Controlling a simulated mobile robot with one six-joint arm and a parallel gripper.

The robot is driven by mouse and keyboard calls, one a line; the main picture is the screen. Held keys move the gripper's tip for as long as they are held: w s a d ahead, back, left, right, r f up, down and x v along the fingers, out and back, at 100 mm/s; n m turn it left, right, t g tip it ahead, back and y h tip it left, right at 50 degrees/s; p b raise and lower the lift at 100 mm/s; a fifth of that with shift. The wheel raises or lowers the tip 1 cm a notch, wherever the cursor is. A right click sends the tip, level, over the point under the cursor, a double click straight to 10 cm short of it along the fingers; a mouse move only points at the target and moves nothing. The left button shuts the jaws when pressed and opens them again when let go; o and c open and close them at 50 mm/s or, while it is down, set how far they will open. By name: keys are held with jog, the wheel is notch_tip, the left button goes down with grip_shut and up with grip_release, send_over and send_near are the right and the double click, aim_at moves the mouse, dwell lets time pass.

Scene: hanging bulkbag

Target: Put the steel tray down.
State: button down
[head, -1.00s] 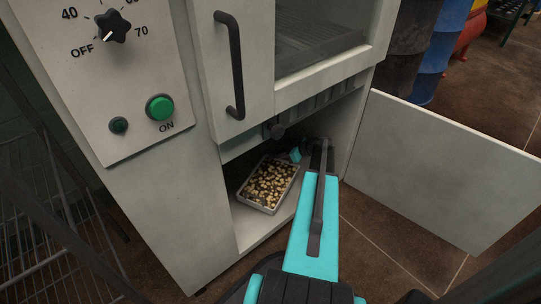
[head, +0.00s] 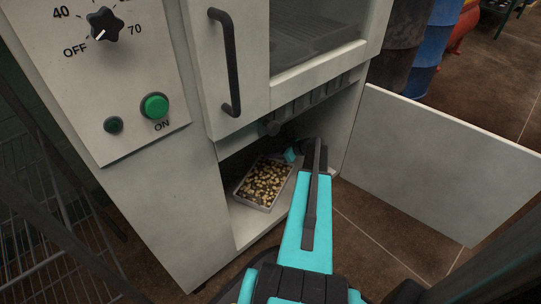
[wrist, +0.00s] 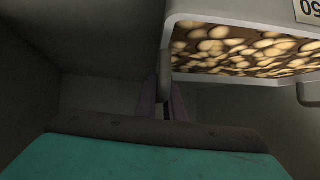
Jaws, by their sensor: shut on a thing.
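The steel tray (head: 251,205) is a shallow rectangular tray full of small pale and brown pieces. It is inside the open lower compartment of the cabinet, low over the compartment floor; I cannot tell whether it touches the floor. In the wrist view the tray (wrist: 235,79) shows at the upper right, looking level. In the head view my arm reaches into the compartment from the front, right of the tray, and the fingertips are hard to make out.
The compartment floor (head: 249,228) is bare in front of the tray. The compartment's door (head: 435,165) stands open to the right. An upper door with a dark handle (head: 226,62) and a control panel (head: 95,90) are above and left. A wire rack (head: 45,225) stands at far left.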

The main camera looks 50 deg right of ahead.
dwell(0.3)
jog(key=c, duration=1.9)
grip_release()
jog(key=shift+f, duration=0.1)
jog(key=shift+o, duration=0.2)
jog(key=shift+s+d+r, duration=0.15)
jog(key=shift+s+r, duration=0.1)
jog(key=shift+r, duration=0.05)
jog(key=p+v, duration=0.4)
jog(key=v, duration=0.7)
jog(key=shift+s+d, duration=0.1)
jog(key=shift+s, duration=0.15)
